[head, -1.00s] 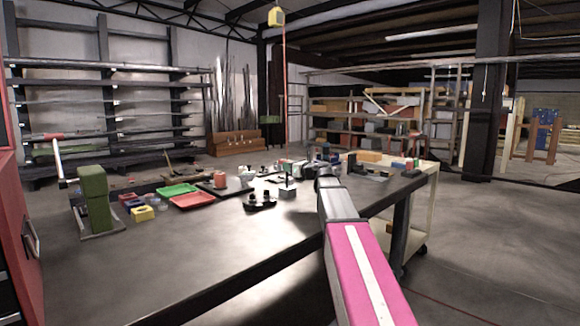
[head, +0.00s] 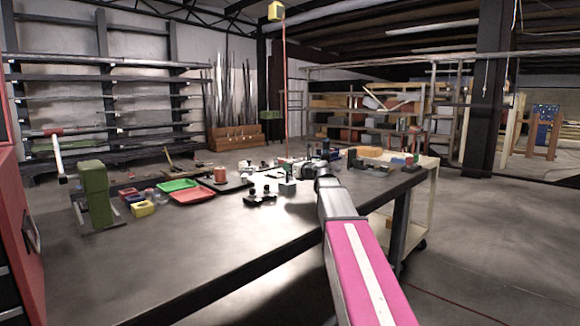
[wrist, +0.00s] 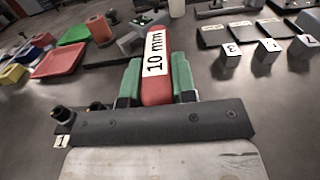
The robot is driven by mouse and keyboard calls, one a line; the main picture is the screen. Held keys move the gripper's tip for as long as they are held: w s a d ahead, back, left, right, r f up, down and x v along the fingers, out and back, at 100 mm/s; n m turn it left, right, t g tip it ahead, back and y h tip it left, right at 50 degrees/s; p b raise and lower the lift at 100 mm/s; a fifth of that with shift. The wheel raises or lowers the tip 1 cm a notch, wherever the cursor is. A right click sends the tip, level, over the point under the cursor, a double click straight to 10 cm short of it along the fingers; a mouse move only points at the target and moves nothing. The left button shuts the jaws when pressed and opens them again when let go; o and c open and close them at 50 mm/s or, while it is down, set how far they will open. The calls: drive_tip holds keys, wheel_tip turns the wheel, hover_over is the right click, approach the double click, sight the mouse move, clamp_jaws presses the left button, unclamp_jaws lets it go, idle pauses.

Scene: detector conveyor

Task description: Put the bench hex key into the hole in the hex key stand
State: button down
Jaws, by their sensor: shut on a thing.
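My gripper (wrist: 158,85) has green fingers shut on the red handle (wrist: 156,88) of a tool labelled "10 mm", which I take to be the bench hex key. The handle points away from the wrist over the bench; its far end and any metal shank are hard to make out. In the head view my gripper is small beyond my pink arm, over the bench's far right part.
A red tray (head: 193,195), a green tray (head: 178,185) and an orange cylinder (head: 220,174) lie left of my gripper. Numbered grey cubes (wrist: 267,52) stand to its right in the wrist view. The bench's near surface (head: 190,255) is clear.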

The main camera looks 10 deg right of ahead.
drive_tip(key=shift+f, duration=0.15)
drive_tip(key=c, duration=0.8)
unclamp_jaws()
drive_tip(key=shift+c, duration=0.2)
drive_tip(key=v, duration=1)
drive_tip(key=shift+s+d, duration=0.2)
drive_tip(key=shift+s, duration=0.15)
